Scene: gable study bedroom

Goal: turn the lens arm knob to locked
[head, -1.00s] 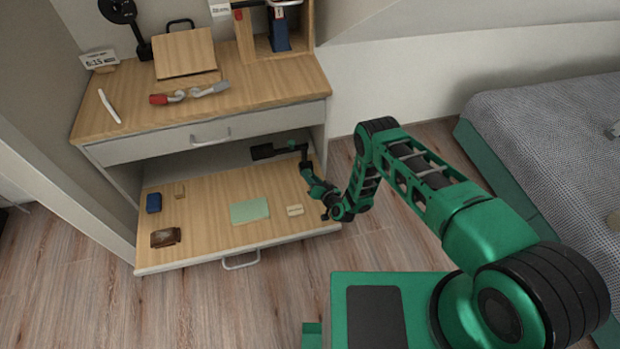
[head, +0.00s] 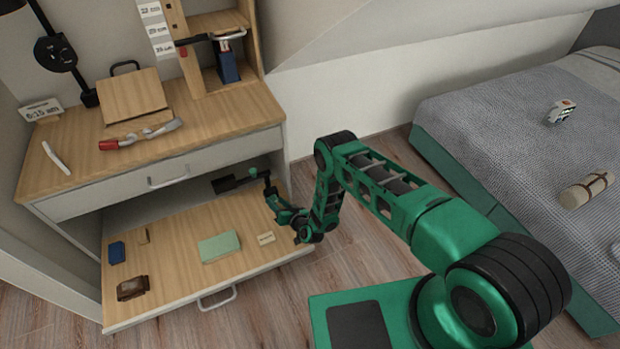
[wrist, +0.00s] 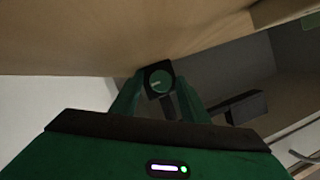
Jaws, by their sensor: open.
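A round knob (wrist: 159,83) with a dark green face, black surround and pale pointer line shows in the wrist view, between the fingers of my gripper (wrist: 160,92). I cannot read any marking on it, so whether it stands at locked is not clear. I cannot tell whether the fingers touch it. In the head view my gripper (head: 268,190) is over the right side of the pulled-out lower board, by a black arm-like piece (head: 238,182). My gripper is open, and the knob is too small to make out in the head view.
The lower board (head: 175,240) holds a green block (head: 220,246), a blue block (head: 116,252) and a brown item (head: 132,288). The desk top (head: 210,125) overhangs behind. A black stand with a disc (head: 55,52) rises at the desk's left. The bed (head: 500,130) is at right.

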